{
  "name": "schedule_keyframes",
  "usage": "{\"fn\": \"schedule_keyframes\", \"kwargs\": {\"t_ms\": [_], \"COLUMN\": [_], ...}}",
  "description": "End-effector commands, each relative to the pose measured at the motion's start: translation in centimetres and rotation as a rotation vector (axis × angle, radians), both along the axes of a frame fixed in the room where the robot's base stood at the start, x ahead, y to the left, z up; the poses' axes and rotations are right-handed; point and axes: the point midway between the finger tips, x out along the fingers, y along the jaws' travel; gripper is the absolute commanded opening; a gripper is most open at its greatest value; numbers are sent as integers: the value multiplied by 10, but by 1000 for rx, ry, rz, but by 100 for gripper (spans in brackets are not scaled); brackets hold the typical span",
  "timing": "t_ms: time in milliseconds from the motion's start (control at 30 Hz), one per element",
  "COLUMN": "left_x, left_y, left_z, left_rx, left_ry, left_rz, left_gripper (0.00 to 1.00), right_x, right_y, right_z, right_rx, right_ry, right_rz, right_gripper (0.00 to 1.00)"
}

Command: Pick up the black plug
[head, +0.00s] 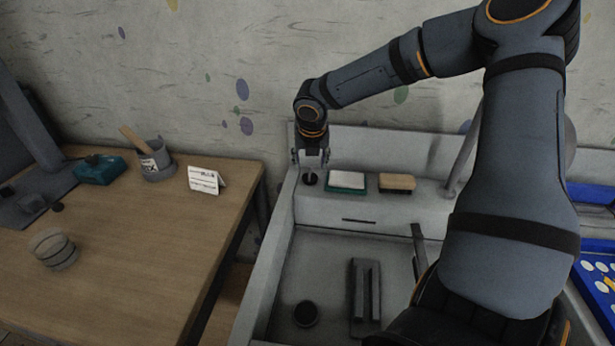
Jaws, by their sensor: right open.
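My right gripper (311,166) points straight down at the left end of the sink's back ledge. Its jaws are open, just above a small round black plug (310,179) on the ledge. The fingers partly hide the plug, and I cannot tell whether they touch it. Another round black piece (306,313) lies in the bottom of the grey sink basin (325,262); it could be a drain or a second plug. My left gripper does not show.
On the ledge right of my gripper are a teal-and-white sponge (346,181) and a tan brush (397,183). A faucet (463,155) rises behind my arm. A wooden table (150,255) on the left holds a cup (155,162), a card (204,181) and a jar (54,249).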

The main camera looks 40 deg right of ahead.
Motion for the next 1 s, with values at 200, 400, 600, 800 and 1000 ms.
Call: {"fn": "schedule_keyframes", "kwargs": {"t_ms": [200, 400, 600, 800, 1000], "left_x": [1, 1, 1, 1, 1], "left_y": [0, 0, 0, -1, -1], "left_z": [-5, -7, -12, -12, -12], "left_rx": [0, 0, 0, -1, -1], "left_ry": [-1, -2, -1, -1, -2], "left_rz": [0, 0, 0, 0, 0], "left_gripper": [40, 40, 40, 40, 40], "right_x": [7, 9, 16, 19, 19], "right_y": [-6, -9, -18, -19, -19], "right_z": [-25, -38, -69, -75, -74], "right_rx": [0, 1, -1, -1, -1], "right_ry": [1, 3, 1, -2, -2], "right_rz": [0, -1, -1, 0, 0], "right_gripper": [55, 55, 55, 55, 42]}}
